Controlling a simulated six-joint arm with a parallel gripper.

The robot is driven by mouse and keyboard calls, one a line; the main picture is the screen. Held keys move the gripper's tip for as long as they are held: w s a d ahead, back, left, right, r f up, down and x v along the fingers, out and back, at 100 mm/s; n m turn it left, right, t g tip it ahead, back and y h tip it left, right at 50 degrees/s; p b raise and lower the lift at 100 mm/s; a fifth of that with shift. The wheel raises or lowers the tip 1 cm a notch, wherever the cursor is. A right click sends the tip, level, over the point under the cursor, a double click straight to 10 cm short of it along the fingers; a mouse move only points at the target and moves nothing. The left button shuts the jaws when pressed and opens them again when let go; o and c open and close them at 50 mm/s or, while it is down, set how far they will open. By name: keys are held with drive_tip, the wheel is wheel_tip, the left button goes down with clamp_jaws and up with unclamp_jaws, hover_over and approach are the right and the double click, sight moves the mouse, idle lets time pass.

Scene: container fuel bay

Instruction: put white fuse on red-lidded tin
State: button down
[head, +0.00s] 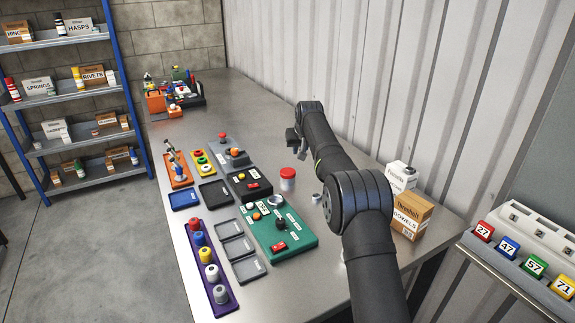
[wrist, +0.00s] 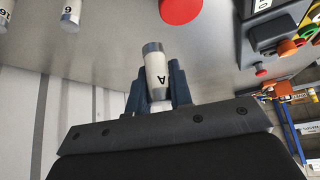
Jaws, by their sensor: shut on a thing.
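The white fuse (wrist: 157,66) has grey metal ends and a letter A on its side. In the wrist view it sits between the two dark fingers of my gripper (wrist: 159,84), which is shut on it. In the head view my gripper (head: 296,143) is above the bench, behind the red-lidded tin; I cannot clearly make out the fuse there. The red-lidded tin (head: 288,180) stands upright on the bench with nothing seen on its lid. Its round red lid shows at the top of the wrist view (wrist: 180,10), apart from the fuse.
A small pale cylinder (head: 316,198) stands right of the tin. A green panel (head: 279,236) and purple rack (head: 206,265) lie in front. Cartons (head: 410,214) stand right, by the corrugated wall.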

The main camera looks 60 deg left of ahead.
sight(287, 171)
drive_tip(key=s+a+f, duration=0.1)
drive_tip(key=a, duration=0.1)
drive_tip(key=s+a+f, duration=0.1)
drive_tip(key=s+f, duration=0.1)
drive_tip(key=shift+a, duration=0.35)
drive_tip(key=shift+f, duration=1.9)
drive_tip(key=shift+f, duration=0.15)
drive_tip(key=c, duration=1.3)
unclamp_jaws()
drive_tip(key=shift+d+r, duration=0.15)
drive_tip(key=shift+r, duration=0.15)
drive_tip(key=v, duration=1.1)
drive_tip(key=shift+r, duration=0.3)
